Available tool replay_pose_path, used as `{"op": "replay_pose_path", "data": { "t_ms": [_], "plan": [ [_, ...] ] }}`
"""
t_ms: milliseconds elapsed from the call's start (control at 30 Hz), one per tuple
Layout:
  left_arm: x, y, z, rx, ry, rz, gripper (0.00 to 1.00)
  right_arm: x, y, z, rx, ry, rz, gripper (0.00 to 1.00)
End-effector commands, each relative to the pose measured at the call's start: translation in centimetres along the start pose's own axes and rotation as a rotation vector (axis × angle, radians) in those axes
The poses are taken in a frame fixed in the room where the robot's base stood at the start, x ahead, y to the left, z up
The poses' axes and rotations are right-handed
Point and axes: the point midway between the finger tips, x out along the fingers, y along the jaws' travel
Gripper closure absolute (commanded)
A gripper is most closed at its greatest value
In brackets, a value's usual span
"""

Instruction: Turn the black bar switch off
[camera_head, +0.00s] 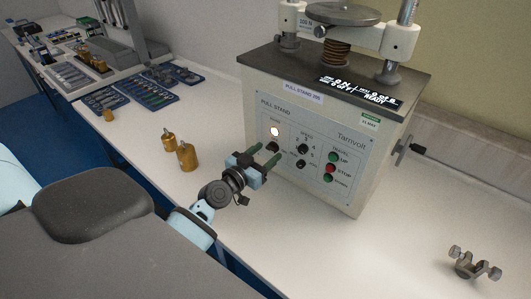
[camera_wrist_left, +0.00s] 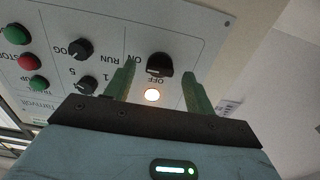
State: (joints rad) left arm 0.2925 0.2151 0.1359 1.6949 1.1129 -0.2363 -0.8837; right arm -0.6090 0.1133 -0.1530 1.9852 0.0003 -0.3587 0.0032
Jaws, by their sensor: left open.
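The black bar switch (camera_wrist_left: 159,64) is on the light front panel of the Tamvolt pull stand (camera_head: 310,150). In the left wrist view, which is turned over, its bar lies roughly level, in line with the ON mark at its left; the OFF mark is between it and the glowing lamp (camera_wrist_left: 152,95). In the head view the switch (camera_head: 271,147) is partly behind my fingers, under the lit lamp (camera_head: 274,131). My left gripper (camera_head: 267,154) is open at the panel, with one green finger on each side of the switch. Contact cannot be told. My right gripper is out of view.
Black knobs (camera_head: 303,148) and green and red buttons (camera_head: 330,169) sit beside the switch. Two brass weights (camera_head: 187,157) stand on the table left of the stand. A metal clamp (camera_head: 474,264) lies at the right. The table front is mostly clear.

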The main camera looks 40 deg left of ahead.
Motion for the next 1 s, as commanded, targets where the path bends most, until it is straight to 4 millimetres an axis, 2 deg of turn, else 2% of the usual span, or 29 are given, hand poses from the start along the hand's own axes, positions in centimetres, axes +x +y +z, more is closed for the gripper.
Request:
{"op": "replay_pose_path", "data": {
  "t_ms": [100, 367, 733, 1000],
  "plan": [
    [0.60, 0.03, 0.01, -0.001, 0.000, 0.000, 0.45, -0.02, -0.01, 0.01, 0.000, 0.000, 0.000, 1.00],
    [0.71, 0.03, 0.02, -0.001, -0.001, 0.001, 0.45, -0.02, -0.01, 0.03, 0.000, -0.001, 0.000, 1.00],
    [0.69, 0.02, 0.02, 0.000, -0.001, 0.001, 0.90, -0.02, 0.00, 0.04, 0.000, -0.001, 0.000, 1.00],
    [0.68, 0.01, 0.00, -0.029, -0.001, 0.001, 0.90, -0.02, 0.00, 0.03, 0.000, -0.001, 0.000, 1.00]
  ]
}}
